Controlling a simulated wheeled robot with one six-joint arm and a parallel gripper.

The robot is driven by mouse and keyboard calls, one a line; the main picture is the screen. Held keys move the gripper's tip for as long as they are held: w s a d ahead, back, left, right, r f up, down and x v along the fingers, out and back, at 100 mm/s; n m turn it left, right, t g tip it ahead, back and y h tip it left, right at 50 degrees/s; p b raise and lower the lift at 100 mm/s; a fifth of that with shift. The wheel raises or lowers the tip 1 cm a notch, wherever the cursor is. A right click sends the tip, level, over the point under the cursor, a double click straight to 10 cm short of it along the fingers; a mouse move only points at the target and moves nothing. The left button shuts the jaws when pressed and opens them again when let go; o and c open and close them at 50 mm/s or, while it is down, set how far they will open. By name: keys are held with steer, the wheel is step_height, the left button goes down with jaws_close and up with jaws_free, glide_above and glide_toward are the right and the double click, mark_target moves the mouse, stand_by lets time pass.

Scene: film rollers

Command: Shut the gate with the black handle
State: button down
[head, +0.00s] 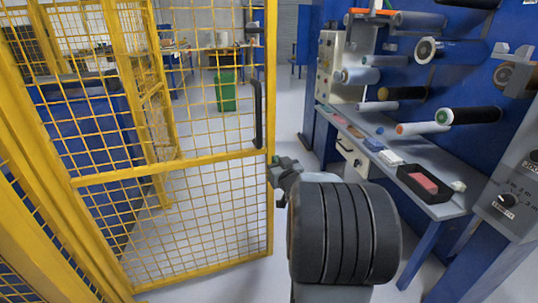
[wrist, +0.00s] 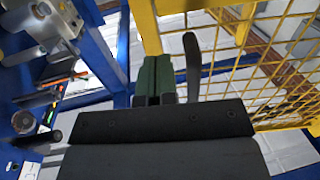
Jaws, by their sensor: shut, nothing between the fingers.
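The gate (head: 177,161) is a yellow mesh panel in a yellow frame at the left of the head view, and its frame also shows in the wrist view (wrist: 147,25). Its free edge stands apart from the blue machine, with open floor between. The upright black handle (head: 258,113) sits near that edge, and shows right of the fingers in the wrist view (wrist: 192,65). My gripper (head: 276,168), with green fingers (wrist: 156,78), is shut and empty, close to the gate's edge below the handle. I cannot tell whether it touches the frame.
The blue machine with rollers (head: 470,116) and a grey shelf (head: 375,150) stands on the right. A black tray (head: 424,184) lies on the shelf. A green bin (head: 226,91) stands behind the mesh. Yellow fencing (head: 40,190) fills the left. Grey floor shows between gate and machine.

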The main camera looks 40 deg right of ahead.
mark_target(266, 146)
steer(key=b+x, duration=0.2)
steer(key=x, duration=0.6)
steer(key=shift+w, duration=0.1)
